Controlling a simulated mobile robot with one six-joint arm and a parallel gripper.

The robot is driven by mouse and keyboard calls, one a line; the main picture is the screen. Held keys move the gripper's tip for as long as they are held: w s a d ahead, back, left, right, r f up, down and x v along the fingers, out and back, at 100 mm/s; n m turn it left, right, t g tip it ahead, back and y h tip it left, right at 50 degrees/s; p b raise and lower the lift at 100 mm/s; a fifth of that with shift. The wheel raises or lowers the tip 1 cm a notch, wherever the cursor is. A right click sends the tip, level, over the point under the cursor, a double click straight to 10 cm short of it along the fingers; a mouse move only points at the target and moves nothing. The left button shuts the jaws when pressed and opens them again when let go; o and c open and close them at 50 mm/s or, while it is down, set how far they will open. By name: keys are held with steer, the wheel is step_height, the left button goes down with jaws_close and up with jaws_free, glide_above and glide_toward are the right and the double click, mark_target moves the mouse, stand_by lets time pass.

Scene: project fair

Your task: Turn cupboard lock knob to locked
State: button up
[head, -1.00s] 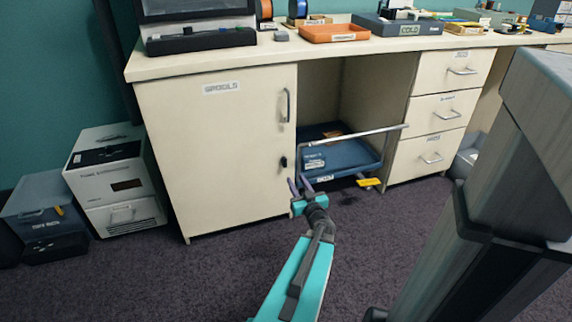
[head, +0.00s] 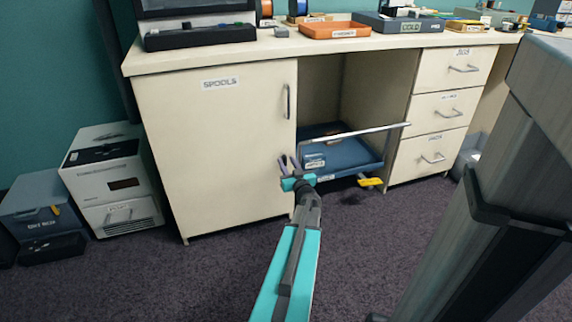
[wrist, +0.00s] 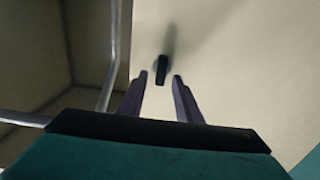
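The cupboard lock knob (wrist: 162,70) is a small dark upright bar on the cream cupboard door (wrist: 225,60) in the wrist view. My gripper (wrist: 162,78) is open, with one finger on each side below the knob. The fingertips come close to the knob's lower end; I cannot tell whether they touch it. In the head view my gripper (head: 289,160) is in front of the right edge of the cupboard door (head: 215,140), labelled SPOOLS, and hides the knob. The door is closed, and its metal handle (head: 288,101) is above my gripper.
An open bay right of the door holds a blue tray cart (head: 345,155) with a metal push bar (head: 365,131), close to my gripper. Drawers (head: 440,108) stand further right. A white box unit (head: 112,175) stands left of the cupboard. Carpet in front is clear.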

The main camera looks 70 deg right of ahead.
steer(key=shift+x, duration=0.75)
steer(key=shift+w, duration=0.1)
jaws_close()
